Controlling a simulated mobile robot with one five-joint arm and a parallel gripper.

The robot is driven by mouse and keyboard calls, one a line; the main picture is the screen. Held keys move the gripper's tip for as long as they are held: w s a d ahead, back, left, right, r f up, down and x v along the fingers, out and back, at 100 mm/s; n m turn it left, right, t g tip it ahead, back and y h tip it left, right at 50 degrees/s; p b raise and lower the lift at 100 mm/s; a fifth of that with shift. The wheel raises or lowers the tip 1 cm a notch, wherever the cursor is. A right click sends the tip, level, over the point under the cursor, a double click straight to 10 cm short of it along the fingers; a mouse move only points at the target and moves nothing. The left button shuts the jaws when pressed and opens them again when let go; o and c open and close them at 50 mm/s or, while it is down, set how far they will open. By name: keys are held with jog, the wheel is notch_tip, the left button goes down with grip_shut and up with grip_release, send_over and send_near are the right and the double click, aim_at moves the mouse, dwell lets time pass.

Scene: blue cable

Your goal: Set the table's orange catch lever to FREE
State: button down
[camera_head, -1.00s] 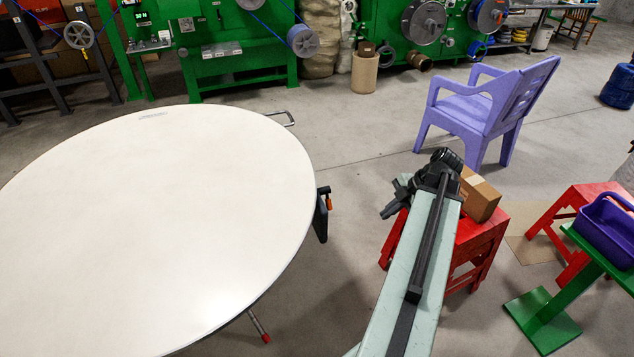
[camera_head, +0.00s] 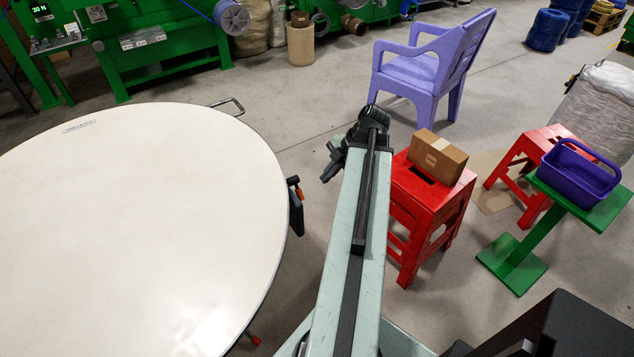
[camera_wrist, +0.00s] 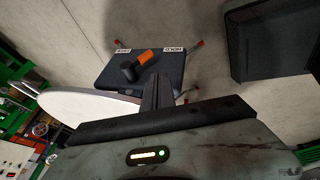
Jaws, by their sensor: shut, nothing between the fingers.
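The round white table (camera_head: 150,230) fills the left of the head view. A dark catch plate hangs at its right edge, with the small orange lever (camera_head: 299,193) on it. In the wrist view the dark plate (camera_wrist: 150,82) shows the orange lever (camera_wrist: 147,57) on a black pivot, between two white labels. The right label (camera_wrist: 174,49) appears to read HOLD, upside down; the left label (camera_wrist: 123,50) is too small to read surely. My gripper (camera_head: 327,174) is shut and empty, right of the lever. Its fingers (camera_wrist: 157,78) appear in front of the plate, apart from the lever.
A red stool (camera_head: 425,205) with a cardboard box (camera_head: 438,157) stands close right of my arm. A purple chair (camera_head: 430,70) is behind. A green stand (camera_head: 535,220) holds a purple basket (camera_head: 580,170). Floor is clear between table and chair.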

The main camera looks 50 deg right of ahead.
jog(key=w+d+b+x, duration=0.1)
jog(key=w+b+x, duration=0.1)
jog(key=b+x, duration=0.6)
jog(key=x, duration=0.3)
jog(key=shift+b, duration=0.3)
jog(key=shift+w+a, duration=0.15)
